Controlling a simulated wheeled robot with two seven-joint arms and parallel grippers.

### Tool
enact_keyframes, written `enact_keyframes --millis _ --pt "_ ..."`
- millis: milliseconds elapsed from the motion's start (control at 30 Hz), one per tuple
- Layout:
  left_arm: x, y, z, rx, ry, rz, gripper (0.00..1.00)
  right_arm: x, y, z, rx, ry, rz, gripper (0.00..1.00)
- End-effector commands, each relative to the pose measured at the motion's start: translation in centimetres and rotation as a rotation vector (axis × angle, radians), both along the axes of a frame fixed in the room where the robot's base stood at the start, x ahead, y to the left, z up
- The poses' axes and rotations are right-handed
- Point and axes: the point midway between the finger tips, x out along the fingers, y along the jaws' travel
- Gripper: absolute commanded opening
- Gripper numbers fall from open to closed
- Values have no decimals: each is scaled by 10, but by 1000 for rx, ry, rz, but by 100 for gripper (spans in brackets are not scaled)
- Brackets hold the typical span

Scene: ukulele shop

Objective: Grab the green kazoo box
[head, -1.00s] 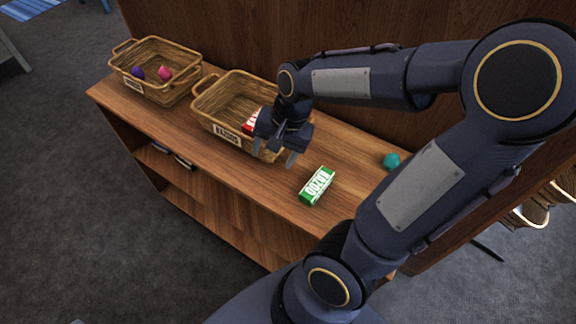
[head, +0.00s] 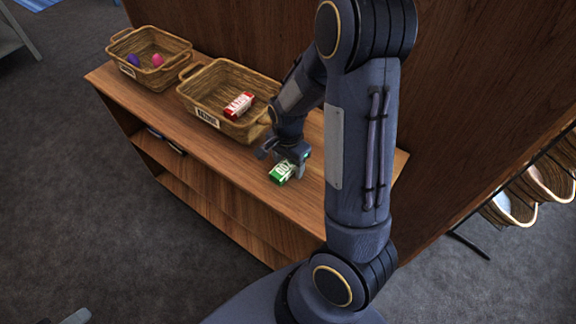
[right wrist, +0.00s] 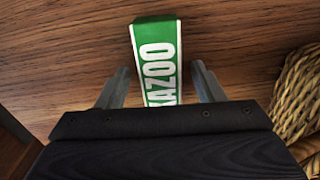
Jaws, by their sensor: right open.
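The green kazoo box (head: 281,172), green with a white label, lies on the wooden shelf top in front of the right basket. In the right wrist view the box (right wrist: 157,55) lies between the two fingers, with its near end hidden behind the gripper body. My right gripper (head: 286,164) is open at the box and hides part of it in the head view. In the right wrist view the fingers (right wrist: 160,88) stand on either side of the box, with a gap visible on each side.
A wicker basket (head: 188,88) holding a red kazoo box (head: 239,105) stands just behind the gripper. Another basket (head: 116,52) with a purple and a pink egg-shaped item stands at the far left. The shelf top (head: 232,168) left of the green box is clear.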

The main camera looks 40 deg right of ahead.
Motion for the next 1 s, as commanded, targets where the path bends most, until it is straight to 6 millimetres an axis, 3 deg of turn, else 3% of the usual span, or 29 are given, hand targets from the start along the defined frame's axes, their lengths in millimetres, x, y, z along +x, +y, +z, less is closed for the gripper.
enact_keyframes --millis 267,600,1000 --pt "0 0 0 0 0 0 36 0 0 -3 0 -1 1 59" --pt "0 0 0 0 0 0 36 0 0 -2 0 -1 1 15" --pt "0 0 1 0 0 0 36 1 0 6 0 -4 1 14"
